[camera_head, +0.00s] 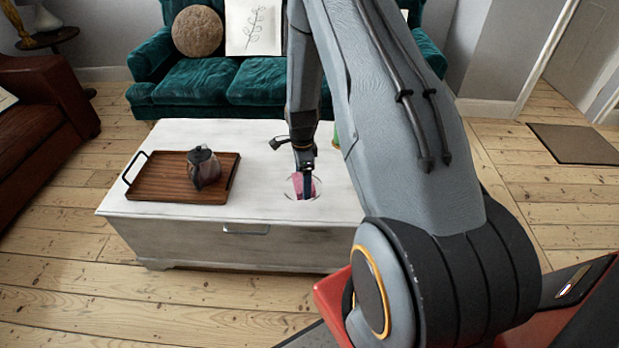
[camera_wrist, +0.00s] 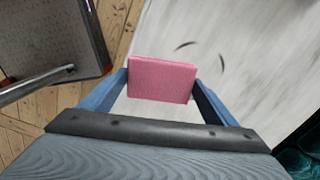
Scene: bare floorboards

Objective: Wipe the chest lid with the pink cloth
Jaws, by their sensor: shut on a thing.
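The white chest (camera_head: 262,210) stands in front of the sofa, with its pale lid on top. My gripper (camera_head: 302,190) is low over the middle of the lid, shut on the pink cloth (camera_head: 297,184). In the wrist view the folded pink cloth (camera_wrist: 162,80) sits between the two blue fingers. Dark curved marks (camera_wrist: 204,52) show on the lid beside the cloth in the wrist view. I cannot tell whether the cloth touches the lid.
A wooden tray (camera_head: 150,183) with a dark-handled pot (camera_head: 204,169) stands on the left of the lid. A green object (camera_head: 336,138) shows partly behind my arm. A teal sofa (camera_head: 200,85) is behind the chest. A brown sofa (camera_head: 40,120) is at left.

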